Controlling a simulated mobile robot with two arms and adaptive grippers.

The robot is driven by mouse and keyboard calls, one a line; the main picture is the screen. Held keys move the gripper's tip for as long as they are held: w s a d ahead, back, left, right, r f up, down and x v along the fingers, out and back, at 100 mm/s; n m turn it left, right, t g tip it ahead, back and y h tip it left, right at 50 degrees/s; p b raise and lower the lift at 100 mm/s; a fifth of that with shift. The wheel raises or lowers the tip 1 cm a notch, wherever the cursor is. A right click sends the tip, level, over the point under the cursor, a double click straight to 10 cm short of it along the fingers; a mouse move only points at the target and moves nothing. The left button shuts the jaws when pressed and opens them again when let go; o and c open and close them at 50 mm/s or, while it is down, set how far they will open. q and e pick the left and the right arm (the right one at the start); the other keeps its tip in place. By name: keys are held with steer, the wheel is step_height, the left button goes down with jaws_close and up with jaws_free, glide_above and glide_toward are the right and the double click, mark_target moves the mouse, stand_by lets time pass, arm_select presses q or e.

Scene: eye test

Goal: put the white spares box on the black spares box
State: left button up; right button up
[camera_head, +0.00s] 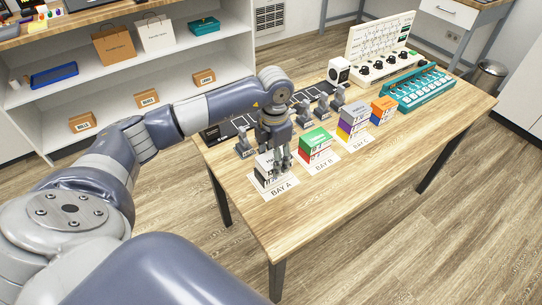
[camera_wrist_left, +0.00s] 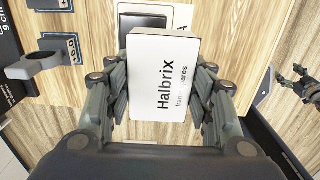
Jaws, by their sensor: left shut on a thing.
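The white spares box (camera_wrist_left: 162,75), lettered "Halbrix", is between the fingers of my left gripper (camera_wrist_left: 160,100) in the left wrist view. In the head view my left gripper (camera_head: 280,158) is shut on this white box (camera_head: 265,160) over the BAY A card (camera_head: 285,191). The black spares box (camera_head: 266,180) shows as a dark band just under the white one. In the wrist view part of a black thing, apparently that box (camera_wrist_left: 148,22), shows past the white box's far end. I cannot tell whether the boxes touch. A dark jointed gripper, apparently my right one (camera_wrist_left: 300,82), shows small at the right edge.
Green and red boxes (camera_head: 316,146) stand stacked at BAY B, and a coloured stack (camera_head: 354,123) at BAY C. An orange box (camera_head: 383,109) and teal tray (camera_head: 420,88) are farther right. Grey holders (camera_head: 245,146) stand behind the bays. The table front (camera_head: 400,160) is clear.

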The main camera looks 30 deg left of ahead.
mark_target(271, 158)
arm_select(q)
steer(key=shift+w+a+f, duration=0.15)
steer(key=shift+w+a, duration=0.75)
steer(key=shift+a, duration=0.1)
step_height(271, 158, down, 3)
steer(key=shift+s+r+p, duration=0.1)
steer(key=shift+r+p, duration=0.1)
steer(key=shift+p, duration=0.5)
steer(key=shift+f, duration=0.65)
steer(key=o, duration=1)
steer(key=shift+c, duration=0.2)
steer(key=shift+o, duration=0.8)
arm_select(e)
steer(key=shift+s+r, duration=0.65)
steer(key=shift+s, duration=0.1)
steer(key=shift+r, duration=0.1)
